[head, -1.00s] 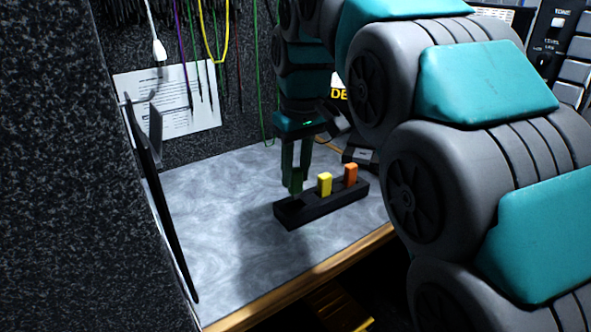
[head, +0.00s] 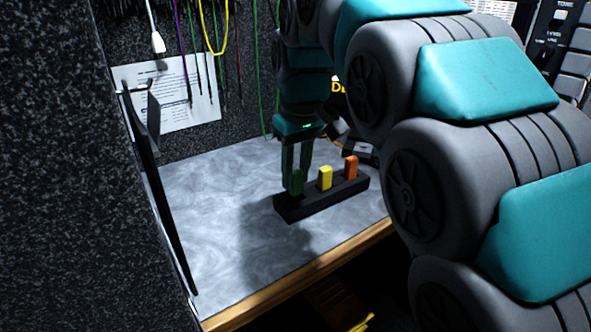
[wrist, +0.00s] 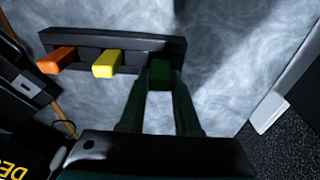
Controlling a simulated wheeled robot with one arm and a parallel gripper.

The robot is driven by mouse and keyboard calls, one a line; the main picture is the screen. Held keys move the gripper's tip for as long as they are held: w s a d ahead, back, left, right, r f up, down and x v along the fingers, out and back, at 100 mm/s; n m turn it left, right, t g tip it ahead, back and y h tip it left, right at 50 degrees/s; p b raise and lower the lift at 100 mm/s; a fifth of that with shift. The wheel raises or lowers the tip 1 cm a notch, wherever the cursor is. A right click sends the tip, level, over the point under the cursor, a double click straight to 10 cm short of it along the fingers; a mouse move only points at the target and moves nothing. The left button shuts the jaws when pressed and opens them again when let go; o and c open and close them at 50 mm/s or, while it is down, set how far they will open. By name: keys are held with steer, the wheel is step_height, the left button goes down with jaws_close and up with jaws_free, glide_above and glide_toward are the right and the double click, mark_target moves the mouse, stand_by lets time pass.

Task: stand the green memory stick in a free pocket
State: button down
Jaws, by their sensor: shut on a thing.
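The green memory stick (head: 296,182) stands upright at the left end of the black pocket block (head: 323,202), its lower part hidden in the block. It also shows in the wrist view (wrist: 161,75), between my fingertips. My gripper (head: 298,174) is shut on it from above, its fingers at the sides of the stick. A yellow stick (head: 325,178) stands in the middle of the block and an orange stick (head: 351,167) stands to its right. In the wrist view the block (wrist: 120,45) runs across the top.
The block stands on a grey marbled worktop (head: 230,230) with a wooden front edge (head: 300,277). A dark panel (head: 160,190) stands at the left. Cables hang at the back wall beside a paper sheet (head: 185,100). The worktop left of the block is clear.

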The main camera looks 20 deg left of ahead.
mark_target(297, 172)
steer(key=shift+f+b, duration=0.35)
steer(key=shift+f, duration=0.45)
steer(key=c, duration=0.5)
jaws_free()
steer(key=shift+c, duration=0.2)
steer(key=shift+r, duration=0.15)
steer(key=shift+s+d+r, duration=0.1)
steer(key=shift+r, duration=1.15)
steer(key=shift+s+d+r, duration=0.1)
steer(key=shift+d+r, duration=0.05)
steer(key=shift+r, duration=1.1)
steer(key=shift+s+d+r, duration=0.1)
steer(key=shift+r, duration=1.15)
steer(key=shift+d, duration=0.1)
